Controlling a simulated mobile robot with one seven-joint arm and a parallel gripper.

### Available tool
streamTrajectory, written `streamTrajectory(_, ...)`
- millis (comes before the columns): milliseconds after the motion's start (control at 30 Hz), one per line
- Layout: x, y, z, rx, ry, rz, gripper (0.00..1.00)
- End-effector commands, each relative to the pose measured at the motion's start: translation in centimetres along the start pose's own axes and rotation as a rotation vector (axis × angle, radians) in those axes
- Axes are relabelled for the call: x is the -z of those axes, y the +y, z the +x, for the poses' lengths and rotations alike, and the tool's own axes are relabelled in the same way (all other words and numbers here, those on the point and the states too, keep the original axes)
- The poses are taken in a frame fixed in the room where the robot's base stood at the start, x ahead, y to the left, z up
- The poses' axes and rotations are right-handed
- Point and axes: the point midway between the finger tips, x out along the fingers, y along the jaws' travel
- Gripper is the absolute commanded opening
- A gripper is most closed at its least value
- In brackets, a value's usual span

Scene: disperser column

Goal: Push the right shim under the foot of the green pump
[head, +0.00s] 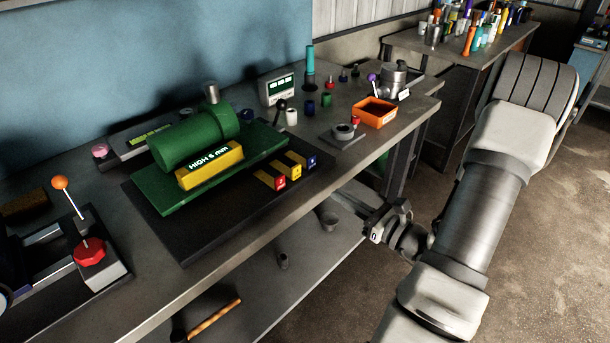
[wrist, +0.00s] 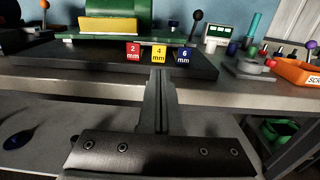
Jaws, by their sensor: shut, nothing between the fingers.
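The green pump (head: 195,138) sits on a green base plate on a dark slab, with a yellow label reading "HIGH 6 mm" (head: 209,165). Three shims lie side by side at the plate's near right: red 2 mm (head: 280,183), yellow 4 mm (head: 295,171) and blue 6 mm (head: 311,162). In the wrist view the red (wrist: 133,51), yellow (wrist: 159,53) and blue (wrist: 183,56) labels face me along the slab's front edge. My gripper (head: 338,194) is shut and empty, just off the bench's front edge. In the wrist view its fingertips (wrist: 159,74) point toward the yellow shim, apart from it.
An orange tray (head: 374,112), a grey round fixture (head: 343,133) and small coloured parts stand right of the slab. A red-knobbed box (head: 98,270) and orange-ball lever stand at left. A lower shelf (head: 270,270) runs under the bench. The bench strip before the slab is clear.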

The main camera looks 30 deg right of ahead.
Motion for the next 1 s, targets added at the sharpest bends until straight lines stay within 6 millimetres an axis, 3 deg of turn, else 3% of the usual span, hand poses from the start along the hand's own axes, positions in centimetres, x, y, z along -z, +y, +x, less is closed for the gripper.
streamTrajectory(300, 0.1, 0.2, 7.0, -0.007, 0.001, 0.0, 0.0)
streamTrajectory(500, 0.0, 0.2, 10.0, -0.005, 0.0, 0.0, 0.0)
streamTrajectory(700, 0.1, 0.1, 11.3, -0.004, 0.002, 0.001, 0.0)
streamTrajectory(1000, 0.1, 0.1, 11.4, -0.003, 0.002, 0.001, 0.0)
